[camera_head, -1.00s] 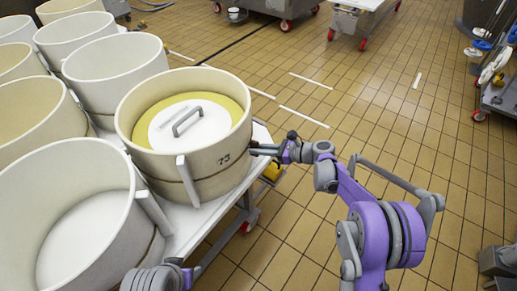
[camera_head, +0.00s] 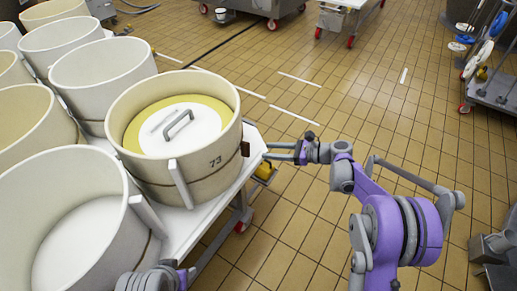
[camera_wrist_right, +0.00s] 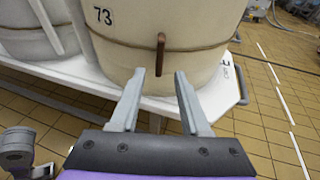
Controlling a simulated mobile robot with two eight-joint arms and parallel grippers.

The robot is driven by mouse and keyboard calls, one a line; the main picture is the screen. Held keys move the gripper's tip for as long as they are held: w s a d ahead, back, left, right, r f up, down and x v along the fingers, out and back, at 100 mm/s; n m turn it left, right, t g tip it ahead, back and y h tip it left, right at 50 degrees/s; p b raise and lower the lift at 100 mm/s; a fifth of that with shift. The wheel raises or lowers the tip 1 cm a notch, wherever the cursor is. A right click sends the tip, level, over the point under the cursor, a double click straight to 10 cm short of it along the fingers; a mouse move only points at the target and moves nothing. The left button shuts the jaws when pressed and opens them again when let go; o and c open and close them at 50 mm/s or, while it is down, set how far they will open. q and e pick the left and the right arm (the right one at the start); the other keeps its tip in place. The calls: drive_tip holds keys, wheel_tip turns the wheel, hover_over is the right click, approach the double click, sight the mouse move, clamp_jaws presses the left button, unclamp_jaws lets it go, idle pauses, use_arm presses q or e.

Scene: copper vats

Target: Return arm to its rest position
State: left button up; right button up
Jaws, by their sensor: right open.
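My right gripper (camera_head: 270,151) is open and empty, just right of the cream vat marked 73 (camera_head: 206,178), with a small gap to it. In the right wrist view its two fingers (camera_wrist_right: 159,76) are spread apart. A brown upright handle (camera_wrist_right: 160,54) on the vat's side shows ahead of the gap between the fingertips, not gripped. The vat (camera_wrist_right: 120,52) stands upright on a white cart. My left arm shows only in part at the bottom of the head view, around its gripper end (camera_head: 182,276); its finger state is unclear.
A white lid with a grey handle (camera_head: 178,124) lies inside vat 73 on a yellow surface. Several cream vats (camera_head: 85,232) stand to the left. The white cart (camera_head: 196,221) has red wheels. Tiled floor to the right is open; a trolley (camera_head: 492,90) stands far right.

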drive_tip(key=shift+v, duration=1.25)
drive_tip(key=shift+a, duration=0.1)
